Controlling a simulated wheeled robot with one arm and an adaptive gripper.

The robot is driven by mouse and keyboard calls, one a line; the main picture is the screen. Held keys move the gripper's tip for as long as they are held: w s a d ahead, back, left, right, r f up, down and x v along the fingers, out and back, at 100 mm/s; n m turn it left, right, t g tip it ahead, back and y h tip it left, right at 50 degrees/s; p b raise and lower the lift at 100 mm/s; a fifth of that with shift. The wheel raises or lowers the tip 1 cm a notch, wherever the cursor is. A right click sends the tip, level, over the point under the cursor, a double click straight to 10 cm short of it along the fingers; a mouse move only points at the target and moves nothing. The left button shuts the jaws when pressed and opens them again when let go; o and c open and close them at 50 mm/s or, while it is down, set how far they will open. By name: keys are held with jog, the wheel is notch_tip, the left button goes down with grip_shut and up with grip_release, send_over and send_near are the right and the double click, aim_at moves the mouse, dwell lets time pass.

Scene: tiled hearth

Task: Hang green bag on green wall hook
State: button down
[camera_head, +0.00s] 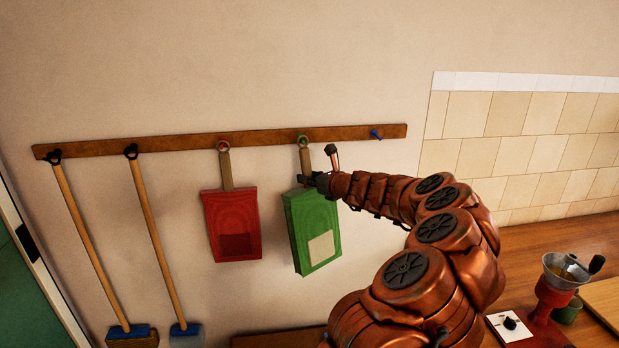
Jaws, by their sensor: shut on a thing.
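The green bag (310,218) hangs upright against the wall, with its tan strap (305,158) reaching up to the wooden rail. The top of the strap is at the green wall hook (303,139); I cannot tell whether its loop is around the hook or just in front of it. My gripper (312,180) comes in from the right and is shut on the strap just above the bag's body. The fingertips are small and partly dark against the strap.
The wooden rail (270,138) also holds a red bag (232,222) on its hook to the left, and two brooms (92,250) (160,240) further left. A blue hook (376,134) to the right is empty. A counter with a grinder (560,280) stands at lower right.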

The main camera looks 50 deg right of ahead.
dwell(0.4)
jog(key=c, duration=0.8)
grip_release()
jog(key=shift+v, duration=2.4)
jog(key=shift+v, duration=5.85)
